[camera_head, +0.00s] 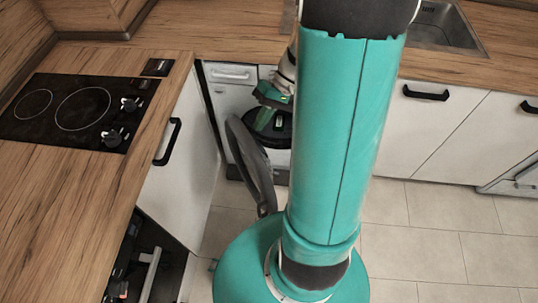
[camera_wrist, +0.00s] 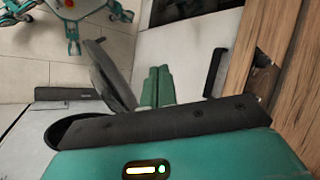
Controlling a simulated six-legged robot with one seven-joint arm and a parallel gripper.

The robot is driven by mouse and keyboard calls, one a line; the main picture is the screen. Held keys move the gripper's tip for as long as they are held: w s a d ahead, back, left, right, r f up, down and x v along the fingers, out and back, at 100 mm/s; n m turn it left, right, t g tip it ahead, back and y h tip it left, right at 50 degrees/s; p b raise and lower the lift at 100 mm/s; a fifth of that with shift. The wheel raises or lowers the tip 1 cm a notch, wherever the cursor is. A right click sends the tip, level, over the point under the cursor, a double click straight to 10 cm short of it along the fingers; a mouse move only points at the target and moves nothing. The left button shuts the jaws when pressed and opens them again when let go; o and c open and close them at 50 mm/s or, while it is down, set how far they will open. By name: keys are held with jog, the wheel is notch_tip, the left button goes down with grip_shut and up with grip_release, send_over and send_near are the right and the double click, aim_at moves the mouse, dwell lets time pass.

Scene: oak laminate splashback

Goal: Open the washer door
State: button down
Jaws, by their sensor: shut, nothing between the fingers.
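The washer (camera_head: 232,98) is the white appliance under the counter, left of my arm in the head view. Its dark round door (camera_head: 252,165) stands swung out from the front, seen nearly edge-on, and the dark opening shows behind it. In the wrist view the door (camera_wrist: 108,72) is just left of my gripper (camera_wrist: 158,85), whose green fingers are together and empty. I cannot tell whether they touch the door. In the head view my gripper (camera_head: 266,113) is in front of the opening, partly hidden by my arm.
A white cabinet with a black handle (camera_head: 168,141) stands left of the door, under a wooden counter with a black cooktop (camera_head: 78,110). An oven (camera_head: 142,270) is at lower left. A sink (camera_head: 445,25) is at upper right. Tiled floor is clear at right.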

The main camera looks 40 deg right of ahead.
jog(key=s+d+f+m+t+y, duration=0.1)
jog(key=s+d+f+m+t, duration=0.3)
jog(key=f, duration=0.6)
jog(key=s+d+f+m+t+y, duration=0.1)
jog(key=s+d+f+m+t, duration=0.15)
jog(key=d+f+t, duration=0.55)
jog(key=s+d+f+m+t+y, duration=0.1)
jog(key=s+d+f+m+t, duration=0.2)
jog(key=f, duration=0.9)
jog(key=w+a+n, duration=0.1)
jog(key=w+a, duration=0.6)
jog(key=a, duration=0.3)
jog(key=shift+w+a, duration=0.25)
jog(key=shift+f, duration=0.1)
jog(key=shift+a, duration=0.1)
